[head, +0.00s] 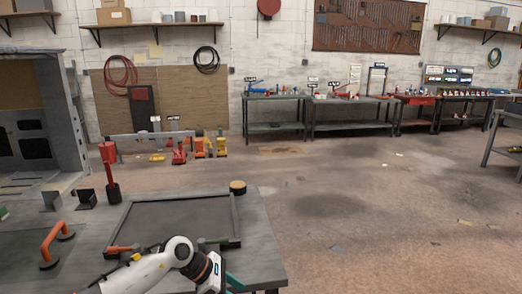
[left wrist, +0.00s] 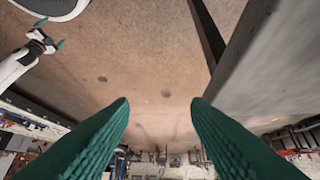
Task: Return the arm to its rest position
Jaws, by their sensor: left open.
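My left arm comes in at the bottom of the head view. Its gripper (head: 231,279) is over the near right part of the bench, by the near edge of the framed panel (head: 180,220). In the left wrist view the left gripper (left wrist: 160,105) has its two teal fingers wide apart with nothing between them; bare floor shows beyond. My right gripper (left wrist: 50,34) shows small at the upper left of that view, its teal tips apart and empty. It is not in the head view.
The grey bench (head: 262,245) carries an orange handle (head: 55,243), a red-handled upright tool (head: 110,175) and a round yellowish piece (head: 238,187). A bench side (left wrist: 250,75) rises close at right in the wrist view. The floor (head: 380,220) to the right is open.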

